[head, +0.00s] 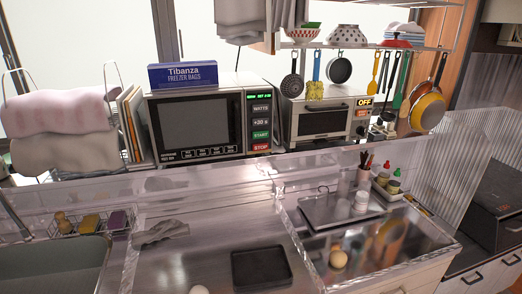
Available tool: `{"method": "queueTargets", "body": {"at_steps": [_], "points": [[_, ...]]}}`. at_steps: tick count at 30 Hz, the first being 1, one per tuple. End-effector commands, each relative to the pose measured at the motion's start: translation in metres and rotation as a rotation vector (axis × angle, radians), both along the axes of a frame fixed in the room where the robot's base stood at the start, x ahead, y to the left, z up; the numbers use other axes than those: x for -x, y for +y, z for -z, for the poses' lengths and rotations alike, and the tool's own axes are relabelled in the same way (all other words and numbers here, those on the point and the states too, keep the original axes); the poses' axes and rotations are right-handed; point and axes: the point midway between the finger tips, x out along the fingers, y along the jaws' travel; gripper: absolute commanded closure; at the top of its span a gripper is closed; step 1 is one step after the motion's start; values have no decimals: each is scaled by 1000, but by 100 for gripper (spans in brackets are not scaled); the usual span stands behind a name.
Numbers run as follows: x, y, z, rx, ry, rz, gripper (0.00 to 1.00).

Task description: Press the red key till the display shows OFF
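A small silver appliance (328,134) with a dark front window stands on the back shelf, right of centre. A display (364,102) at its upper right reads OFF in dark letters on yellow. A small reddish-orange key (362,114) sits just below this display. Its lettering is too small to read. A microwave (204,120) to the left has a red STOP key (261,147) and a small green-lit display (259,97) whose text is hard to read. My gripper is not in view.
A blue freezer bag box (182,76) lies on the microwave. Utensils and pans (340,68) hang above the silver appliance. A clear raised edge (200,180) runs in front of the shelf.

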Motion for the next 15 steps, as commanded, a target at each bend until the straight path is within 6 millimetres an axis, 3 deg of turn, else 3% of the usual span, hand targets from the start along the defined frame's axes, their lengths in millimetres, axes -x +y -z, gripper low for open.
{"method": "queueTargets", "body": {"at_steps": [9, 13, 15], "points": [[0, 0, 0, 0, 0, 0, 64], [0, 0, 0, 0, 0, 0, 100], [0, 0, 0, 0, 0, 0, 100]]}}
